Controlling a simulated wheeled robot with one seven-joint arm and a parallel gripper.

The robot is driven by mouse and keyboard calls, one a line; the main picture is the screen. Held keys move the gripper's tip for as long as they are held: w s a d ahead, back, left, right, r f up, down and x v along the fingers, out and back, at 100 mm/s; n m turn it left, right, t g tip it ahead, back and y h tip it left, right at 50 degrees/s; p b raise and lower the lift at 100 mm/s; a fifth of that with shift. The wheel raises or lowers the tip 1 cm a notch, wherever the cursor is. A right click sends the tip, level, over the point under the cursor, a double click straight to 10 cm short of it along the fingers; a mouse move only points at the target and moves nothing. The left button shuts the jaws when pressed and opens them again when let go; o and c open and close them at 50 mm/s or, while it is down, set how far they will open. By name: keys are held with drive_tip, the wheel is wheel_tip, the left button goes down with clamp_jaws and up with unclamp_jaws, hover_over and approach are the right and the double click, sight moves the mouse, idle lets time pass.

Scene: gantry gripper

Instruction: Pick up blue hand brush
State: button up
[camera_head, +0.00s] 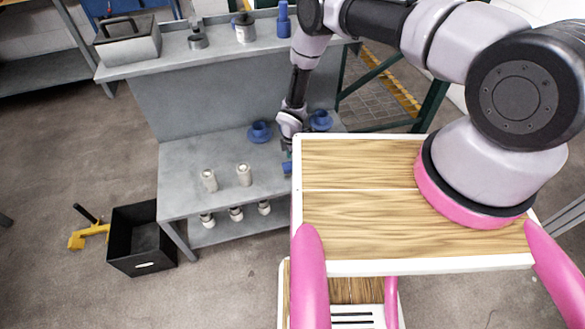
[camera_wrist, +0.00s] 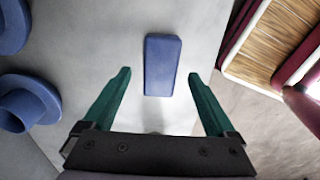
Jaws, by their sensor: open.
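The blue hand brush (camera_wrist: 162,65) shows in the wrist view as a plain blue oblong block on the grey table surface. It lies ahead of and between my two green fingers, with a gap on each side. My gripper (camera_wrist: 158,77) is open and empty, its fingers pointing toward the block. In the head view, my gripper (camera_head: 287,152) hangs over the right part of the grey workbench. A small part of the blue brush (camera_head: 287,168) shows just below it; the rest is hidden by my gripper and my wooden-topped base. Bristles cannot be made out.
Blue flanged parts (camera_head: 260,132) (camera_wrist: 28,103) sit left of my gripper, with another (camera_head: 320,120) behind it. Two pale cylinders (camera_head: 209,180) (camera_head: 244,174) stand on the workbench (camera_head: 180,160). An upper shelf (camera_head: 220,50) overhangs the back. A black crate (camera_head: 140,238) is on the floor.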

wheel_tip(320, 180, down, 4)
drive_tip(key=shift+d+r, duration=0.1)
drive_tip(key=shift+d, duration=0.05)
clamp_jaws()
wheel_tip(320, 180, up, 10)
idle(0.7)
